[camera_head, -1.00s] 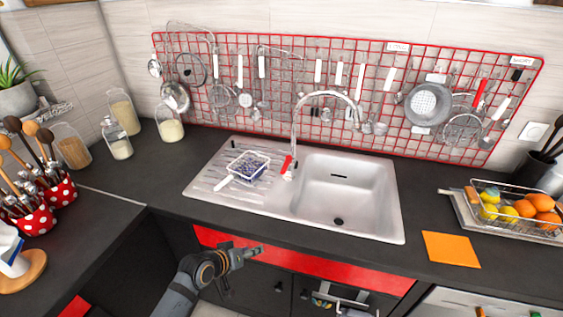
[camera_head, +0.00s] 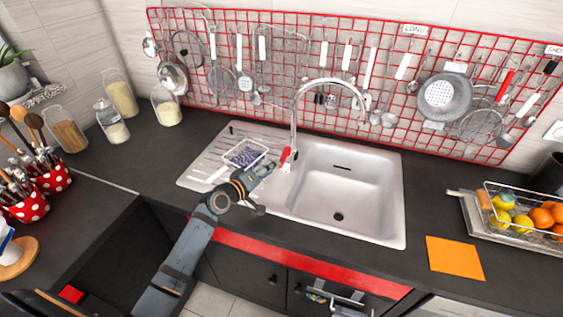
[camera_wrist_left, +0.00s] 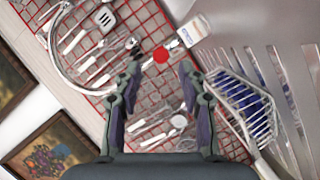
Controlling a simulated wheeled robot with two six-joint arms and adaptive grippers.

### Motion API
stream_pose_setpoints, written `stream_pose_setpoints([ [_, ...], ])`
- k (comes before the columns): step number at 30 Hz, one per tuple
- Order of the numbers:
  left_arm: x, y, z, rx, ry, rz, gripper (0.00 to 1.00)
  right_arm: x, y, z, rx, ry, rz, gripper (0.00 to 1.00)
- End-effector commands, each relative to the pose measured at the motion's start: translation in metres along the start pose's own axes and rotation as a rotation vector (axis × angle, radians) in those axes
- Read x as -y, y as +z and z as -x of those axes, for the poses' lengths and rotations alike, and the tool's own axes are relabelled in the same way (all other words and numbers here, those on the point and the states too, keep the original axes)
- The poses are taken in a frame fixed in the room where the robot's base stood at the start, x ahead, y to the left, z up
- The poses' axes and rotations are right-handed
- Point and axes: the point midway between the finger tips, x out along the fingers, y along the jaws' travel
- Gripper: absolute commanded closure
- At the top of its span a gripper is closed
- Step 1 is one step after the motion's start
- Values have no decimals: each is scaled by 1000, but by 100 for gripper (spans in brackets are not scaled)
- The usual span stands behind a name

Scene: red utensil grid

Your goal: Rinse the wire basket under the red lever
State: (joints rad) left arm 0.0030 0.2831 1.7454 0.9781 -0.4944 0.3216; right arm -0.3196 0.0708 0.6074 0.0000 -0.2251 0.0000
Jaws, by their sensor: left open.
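The white wire basket (camera_head: 245,153) with blue-purple contents sits on the ribbed drainboard, left of the sink bowl (camera_head: 345,185). Its handle points to the lower left; my gripper covers its lower right part. The red lever (camera_head: 286,156) is at the base of the chrome tap (camera_head: 294,110). My left gripper (camera_head: 266,188) is open and empty, over the drainboard just in front of the basket and lever. In the left wrist view, the red lever (camera_wrist_left: 161,54) shows just beyond the gap between the open fingers (camera_wrist_left: 160,75), and the basket (camera_wrist_left: 245,105) is to their right.
A red grid (camera_head: 320,60) with hanging utensils stands behind the sink. Glass jars (camera_head: 112,122) and dotted utensil pots (camera_head: 52,178) are at the left. An orange cloth (camera_head: 454,258) and a fruit basket (camera_head: 520,215) are at the right. The sink bowl is empty.

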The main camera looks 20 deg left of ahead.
Motion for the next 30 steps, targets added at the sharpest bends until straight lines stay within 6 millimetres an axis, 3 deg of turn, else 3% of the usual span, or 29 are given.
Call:
stream_pose_setpoints([
  [4, -2, 0, -32, 1, 2, 4, 59, 1, -4, 3, -7, -1, -1, 60],
  [9, -1, 0, -55, 2, 1, 1, 59, -5, -34, 4, -53, 6, 0, 60],
  [13, -1, 1, -61, 2, 0, -2, 59, -7, -40, 5, -61, 8, 1, 60],
  [20, 0, 1, -62, 3, 0, -2, 59, -8, -24, 4, -38, 9, 2, 60],
  [27, 0, 1, -62, 3, 0, -2, 91, -9, -19, 4, -30, 10, 3, 60],
  [30, 0, 1, -61, 3, 0, -2, 100, -9, -20, 4, -31, 10, 3, 60],
])
